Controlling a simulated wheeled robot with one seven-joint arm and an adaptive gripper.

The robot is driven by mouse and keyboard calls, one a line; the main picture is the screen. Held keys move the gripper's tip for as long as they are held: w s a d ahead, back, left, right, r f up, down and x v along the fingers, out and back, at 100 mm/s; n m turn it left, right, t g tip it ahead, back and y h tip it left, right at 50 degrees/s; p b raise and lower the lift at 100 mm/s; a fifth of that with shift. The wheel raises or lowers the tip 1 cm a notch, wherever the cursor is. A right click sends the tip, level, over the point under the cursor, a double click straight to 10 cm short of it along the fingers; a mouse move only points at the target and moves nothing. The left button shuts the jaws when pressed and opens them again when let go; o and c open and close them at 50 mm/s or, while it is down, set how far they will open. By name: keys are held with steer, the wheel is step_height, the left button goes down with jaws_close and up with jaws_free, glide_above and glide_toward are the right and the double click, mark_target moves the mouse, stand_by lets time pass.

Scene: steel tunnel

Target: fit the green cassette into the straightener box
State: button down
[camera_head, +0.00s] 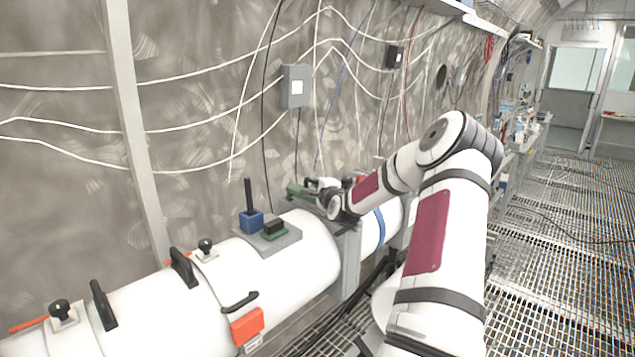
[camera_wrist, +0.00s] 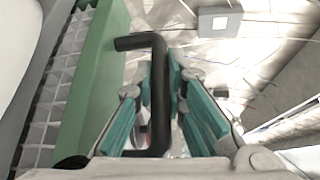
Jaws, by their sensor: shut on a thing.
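The green cassette (camera_wrist: 92,85) fills the left of the wrist view, with a pale grid of cells on its face and a black bar handle (camera_wrist: 160,60). My gripper (camera_wrist: 160,95) has its teal pads closed on that handle. In the head view the cassette (camera_head: 296,191) is a small green piece just left of my gripper (camera_head: 325,196), above the white duct. A grey upright frame (camera_head: 348,262) that looks like the straightener box crosses the duct below my gripper. Its opening is hidden by my arm, and I cannot tell whether the cassette touches it.
A grey plate (camera_head: 285,243) on the duct (camera_head: 180,300) carries a blue block (camera_head: 251,221) with a black rod and a dark green block (camera_head: 274,229). Black handles and knobs stick up farther left. Cables and a grey wall box (camera_head: 296,86) lie behind. The grating floor (camera_head: 560,240) is open to the right.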

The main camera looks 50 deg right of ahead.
steer(key=c, duration=1.6)
jaws_free()
steer(key=shift+c, duration=0.2)
steer(key=shift+r, duration=0.15)
